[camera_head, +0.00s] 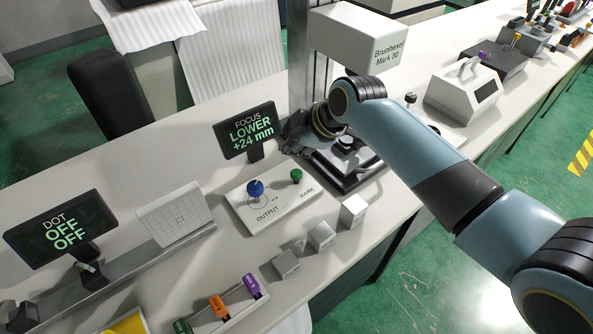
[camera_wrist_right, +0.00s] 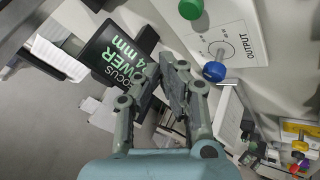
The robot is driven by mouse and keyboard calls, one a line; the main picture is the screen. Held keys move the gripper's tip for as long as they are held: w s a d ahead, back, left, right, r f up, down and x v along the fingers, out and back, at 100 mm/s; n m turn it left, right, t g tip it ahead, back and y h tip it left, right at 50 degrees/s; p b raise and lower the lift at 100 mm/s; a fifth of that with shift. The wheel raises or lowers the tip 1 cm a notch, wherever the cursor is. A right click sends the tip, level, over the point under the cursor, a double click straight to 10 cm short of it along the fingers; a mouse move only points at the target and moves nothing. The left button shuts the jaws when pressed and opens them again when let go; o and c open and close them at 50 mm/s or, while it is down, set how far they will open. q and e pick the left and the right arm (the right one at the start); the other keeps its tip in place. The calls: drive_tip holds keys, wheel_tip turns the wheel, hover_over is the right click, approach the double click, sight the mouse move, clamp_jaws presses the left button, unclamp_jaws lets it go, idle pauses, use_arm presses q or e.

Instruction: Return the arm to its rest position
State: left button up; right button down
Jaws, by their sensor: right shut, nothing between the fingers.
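My right arm reaches in from the lower right of the head view, over the bench edge, to the marking machine (camera_head: 372,40). Its wrist is in front of the machine's column, and its gripper (camera_head: 292,134) is partly hidden there, just right of the focus display (camera_head: 249,130). In the right wrist view the gripper (camera_wrist_right: 160,72) has its fingers together with nothing between them. The focus display (camera_wrist_right: 115,50) shows behind the fingers, and the output box (camera_wrist_right: 243,45) with a blue knob and a green knob is at upper right. My left gripper is not in view.
The output box (camera_head: 278,206) stands in front of the machine. Several grey blocks (camera_head: 321,235) lie near the bench's front edge. A dot display (camera_head: 61,228) and a grid plate (camera_head: 176,214) are at left. A white device (camera_head: 463,92) stands beyond my arm. Green floor is open at right.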

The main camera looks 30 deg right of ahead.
drive_tip(key=s+d+r+m+g+h, duration=0.1)
drive_tip(key=s+r+m, duration=0.25)
drive_tip(key=s, duration=0.55)
drive_tip(key=s+d+r+m+g+h, duration=0.1)
drive_tip(key=s+r+m, duration=0.25)
drive_tip(key=s, duration=0.65)
drive_tip(key=s+d+r+m+g+h, duration=0.1)
drive_tip(key=s+r+m, duration=0.3)
drive_tip(key=s, duration=0.5)
wheel_tip(320, 180, down, 37)
drive_tip(key=s+d+m+g+b, duration=0.1)
drive_tip(key=d+g+b, duration=0.15)
drive_tip(key=b, duration=0.75)
drive_tip(key=s+f+b, duration=0.4)
drive_tip(key=s+f, duration=0.5)
drive_tip(key=f, duration=0.3)
drive_tip(key=s+d+f+b, duration=0.1)
drive_tip(key=s+f+b, duration=0.3)
drive_tip(key=s+f, duration=0.6)
wheel_tip(320, 180, down, 4)
drive_tip(key=shift+s+r+b, duration=0.2)
drive_tip(key=shift+s+b, duration=0.05)
drive_tip(key=shift+b, duration=0.1)
drive_tip(key=shift+d+g, duration=0.1)
drive_tip(key=shift+g, duration=0.25)
